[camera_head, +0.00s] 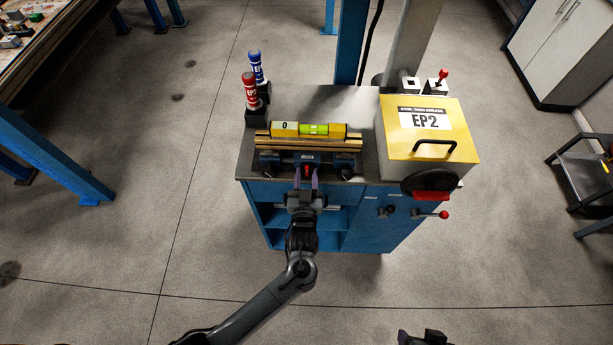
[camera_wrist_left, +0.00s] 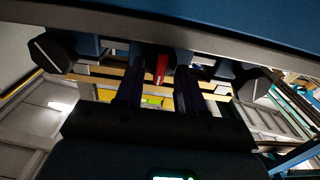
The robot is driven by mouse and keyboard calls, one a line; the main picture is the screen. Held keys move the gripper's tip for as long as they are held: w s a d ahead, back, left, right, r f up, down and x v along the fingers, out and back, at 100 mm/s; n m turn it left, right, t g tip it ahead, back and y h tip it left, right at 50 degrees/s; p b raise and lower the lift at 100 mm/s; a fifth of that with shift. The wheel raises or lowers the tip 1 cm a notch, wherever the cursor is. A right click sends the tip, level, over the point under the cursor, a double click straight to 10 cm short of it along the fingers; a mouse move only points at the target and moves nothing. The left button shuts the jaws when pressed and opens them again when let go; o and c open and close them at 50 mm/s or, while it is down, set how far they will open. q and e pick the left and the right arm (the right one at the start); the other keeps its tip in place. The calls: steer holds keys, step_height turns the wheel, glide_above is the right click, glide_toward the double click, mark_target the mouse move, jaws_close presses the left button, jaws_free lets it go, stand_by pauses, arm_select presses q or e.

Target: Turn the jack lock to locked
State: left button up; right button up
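My left gripper (camera_head: 305,182) reaches up to the jack's front. In the left wrist view the two dark fingers (camera_wrist_left: 158,90) are apart, with the red lever between and beyond their tips and gaps on both sides. Whether a finger touches it cannot be told. A dark part, likely my right gripper (camera_head: 424,338), shows at the bottom edge.
A yellow spirit level (camera_head: 308,130) lies on the boards. Red (camera_head: 250,91) and blue (camera_head: 257,68) bottles stand at left. A yellow EP2 box (camera_head: 424,125) stands at right, with a red handle (camera_head: 431,196) in front. The floor before the bench is clear.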

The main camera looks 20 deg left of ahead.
arm_select(q)
jaws_close()
stand_by(0.3)
